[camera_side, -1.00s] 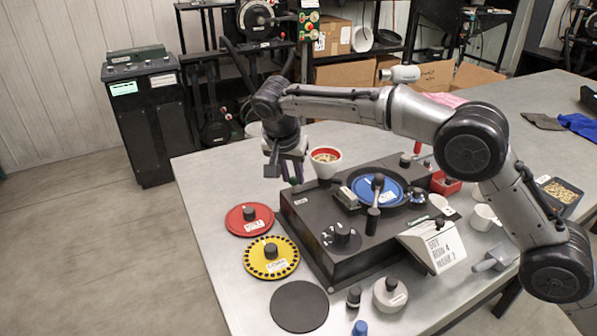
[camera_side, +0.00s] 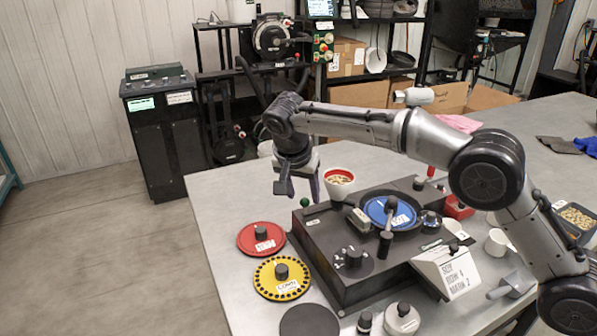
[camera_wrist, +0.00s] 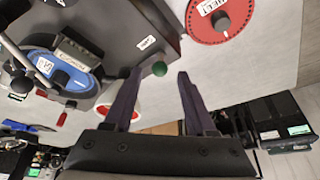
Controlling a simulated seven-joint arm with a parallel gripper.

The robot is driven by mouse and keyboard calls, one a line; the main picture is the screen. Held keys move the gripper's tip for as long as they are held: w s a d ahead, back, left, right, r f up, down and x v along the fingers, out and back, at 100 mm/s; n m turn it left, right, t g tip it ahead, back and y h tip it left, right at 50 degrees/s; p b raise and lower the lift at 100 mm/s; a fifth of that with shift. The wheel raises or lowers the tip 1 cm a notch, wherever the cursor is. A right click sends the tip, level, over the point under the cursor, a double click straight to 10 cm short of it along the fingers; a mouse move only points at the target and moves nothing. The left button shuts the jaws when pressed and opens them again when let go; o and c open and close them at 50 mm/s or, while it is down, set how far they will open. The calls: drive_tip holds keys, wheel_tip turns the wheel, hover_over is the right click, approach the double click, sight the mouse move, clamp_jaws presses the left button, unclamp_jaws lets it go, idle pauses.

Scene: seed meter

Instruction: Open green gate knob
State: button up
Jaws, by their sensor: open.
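The green gate knob (camera_side: 305,202) is a small round ball at the back left edge of the black seed meter (camera_side: 335,285). In the wrist view the green knob (camera_wrist: 160,69) shows in the gap between my two purple fingers, near their tips. My gripper (camera_side: 300,192) is open, points down and is above the knob in the side view. No contact with the knob shows. How far the fingertips are from it in depth I cannot tell.
A white cup with a red rim (camera_side: 339,183) stands close behind the knob. A red disc (camera_side: 261,239) and a yellow disc (camera_side: 282,278) lie left of the meter. A blue disc (camera_side: 390,211) sits on top. The table's back left corner is clear.

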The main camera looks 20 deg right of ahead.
drive_tip(key=v, duration=1.2)
drive_tip(key=shift+s+r, duration=0.1)
drive_tip(key=shift+r, duration=0.1)
